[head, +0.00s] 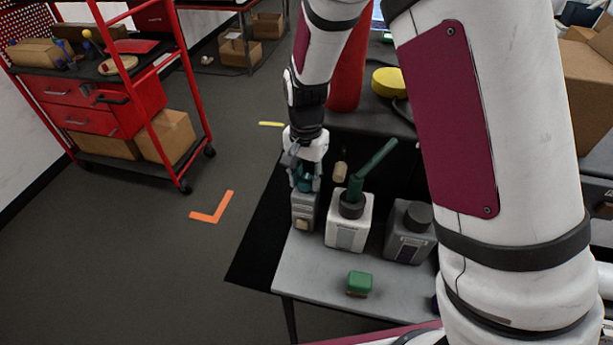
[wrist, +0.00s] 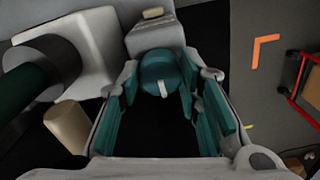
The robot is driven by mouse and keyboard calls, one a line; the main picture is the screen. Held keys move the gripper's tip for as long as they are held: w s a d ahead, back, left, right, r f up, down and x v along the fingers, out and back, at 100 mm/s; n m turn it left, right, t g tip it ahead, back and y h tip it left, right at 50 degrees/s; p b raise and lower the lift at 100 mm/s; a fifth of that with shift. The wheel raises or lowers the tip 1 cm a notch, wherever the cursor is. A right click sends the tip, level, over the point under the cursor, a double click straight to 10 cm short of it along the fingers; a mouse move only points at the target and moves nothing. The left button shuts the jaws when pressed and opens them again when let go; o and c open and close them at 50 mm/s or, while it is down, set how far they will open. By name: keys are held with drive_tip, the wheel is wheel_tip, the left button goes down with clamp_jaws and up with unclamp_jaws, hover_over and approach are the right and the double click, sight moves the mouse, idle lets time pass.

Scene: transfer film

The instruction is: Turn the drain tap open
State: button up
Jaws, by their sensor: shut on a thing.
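The drain tap looks to be a round teal knob (wrist: 160,72) with a white pointer mark, on a light grey box (head: 304,213) at the left end of the table. In the wrist view the pointer runs nearly along the picture's height, tilted slightly. My gripper (head: 306,182) reaches down over this box from behind. In the wrist view my gripper (wrist: 158,82) has its teal fingers on either side of the knob, shut on it. In the head view the fingers largely hide the knob.
A white box (head: 345,232) with a dark collar and green lever (head: 372,168) stands close right of the tap box. Further right is a grey box with a dark cap (head: 418,216). A green block (head: 359,283) lies on the grey table (head: 318,280). A tan cylinder (head: 340,172) is behind.

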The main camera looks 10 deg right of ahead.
idle(0.4)
drive_tip(key=o, duration=1.1)
drive_tip(key=shift+o, duration=0.2)
wheel_tip(320, 180, up, 12)
drive_tip(key=shift+r, duration=0.1)
wheel_tip(320, 180, up, 5)
hover_over(306, 179)
drive_tip(key=s+d, duration=0.2)
drive_tip(key=d, duration=0.1)
drive_tip(key=s+d+r+n+t+b, duration=0.1)
drive_tip(key=s+d+r+n+t, duration=0.1)
drive_tip(key=s, duration=0.7)
drive_tip(key=s+d+r+n+t+b, duration=0.1)
drive_tip(key=s+d+r+n+t, duration=0.2)
drive_tip(key=s, duration=0.6)
drive_tip(key=d+r+n, duration=0.2)
drive_tip(key=d+r, duration=0.1)
drive_tip(key=d, duration=0.1)
drive_tip(key=shift+r+t, duration=0.3)
drive_tip(key=shift+r, duration=0.05)
